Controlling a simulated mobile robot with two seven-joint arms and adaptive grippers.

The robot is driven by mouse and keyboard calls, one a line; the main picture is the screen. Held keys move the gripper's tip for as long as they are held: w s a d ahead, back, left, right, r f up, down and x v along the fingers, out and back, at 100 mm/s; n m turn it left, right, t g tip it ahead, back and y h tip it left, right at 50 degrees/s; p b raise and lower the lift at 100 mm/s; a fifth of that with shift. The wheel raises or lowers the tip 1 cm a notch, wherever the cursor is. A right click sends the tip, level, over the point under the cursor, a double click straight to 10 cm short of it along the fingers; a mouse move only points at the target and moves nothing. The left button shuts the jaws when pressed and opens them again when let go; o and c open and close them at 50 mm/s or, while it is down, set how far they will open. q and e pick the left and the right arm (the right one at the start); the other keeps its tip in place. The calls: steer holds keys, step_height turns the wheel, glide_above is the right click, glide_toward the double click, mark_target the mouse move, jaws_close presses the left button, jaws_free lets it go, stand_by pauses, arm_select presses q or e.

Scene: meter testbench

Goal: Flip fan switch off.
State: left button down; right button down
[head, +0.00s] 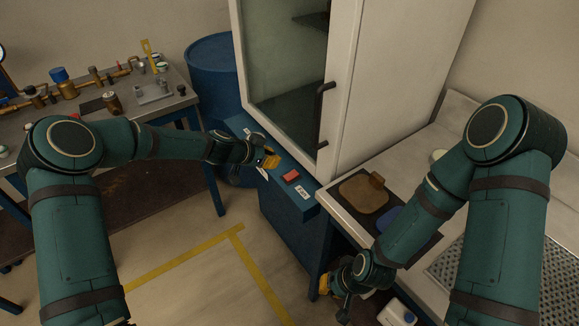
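A small red block-shaped switch (291,176) sits on the top of the blue front ledge (318,206) below a white cabinet. Pale labels lie on the ledge near it. Which label names the fan is too small to read. My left gripper (268,161) is over the ledge, just left of the red switch and apart from it in the picture. Its yellow-orange fingertips hide part of the ledge. The gap between its fingers does not show clearly. My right gripper (334,290) hangs low beside the right counter's front edge, far from the switch. Its fingers are partly hidden.
The white cabinet (392,70) with a glass front and dark handle (322,101) rises behind the ledge. A blue barrel (212,68) stands behind my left arm. A table with brass pipework (69,90) is at left. The yellow-taped floor (205,285) is clear.

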arm_select(q)
glide_above(294, 174)
steer(key=f, duration=0.6)
steer(key=shift+s+a, duration=0.2)
steer(key=shift+s, duration=0.05)
step_height(294, 174, down, 3)
steer(key=shift+w+d+r, duration=0.1)
steer(key=shift+w+r, duration=0.05)
steer(key=shift+r, duration=0.05)
steer(key=shift+f, duration=0.75)
